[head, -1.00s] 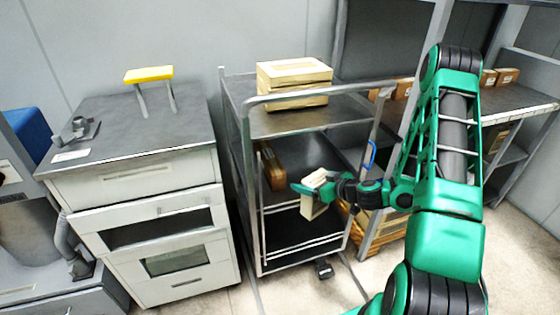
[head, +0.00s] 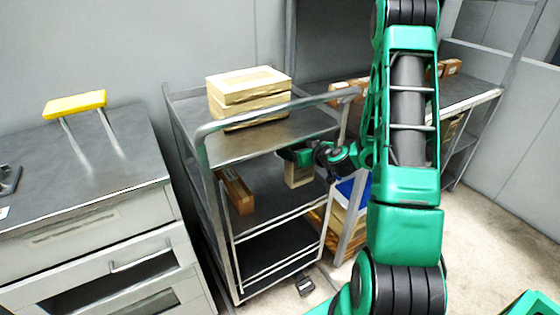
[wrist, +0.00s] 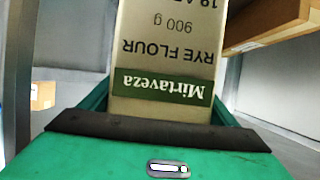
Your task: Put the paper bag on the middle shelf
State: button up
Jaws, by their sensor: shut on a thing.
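The paper bag (head: 298,176), a pale flour bag, hangs in my gripper (head: 297,158). In the wrist view the bag (wrist: 165,45) fills the middle, its "Rye Flour" label upside down. The gripper is shut on it, one finger on each side. In the head view the bag is under the cart's top shelf, at the right part of the middle shelf (head: 268,181). I cannot tell whether its base touches that shelf. The upper part of the bag is partly hidden by the gripper.
A brown box (head: 237,191) stands at the left of the middle shelf. Pale boxes (head: 247,95) sit on the top shelf (head: 270,132). The cart's metal handle (head: 275,108) and uprights frame the opening. A drawer cabinet (head: 90,235) stands to the left.

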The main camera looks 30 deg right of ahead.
jog(key=w+f, duration=0.7)
jog(key=f, duration=0.1)
jog(key=shift+w+d+f, duration=0.15)
jog(key=shift+w+d, duration=0.05)
jog(key=shift+w, duration=0.05)
dwell(0.4)
jog(key=o, duration=1.8)
jog(key=shift+f, duration=0.2)
jog(key=shift+o, duration=0.2)
jog(key=shift+r, duration=0.1)
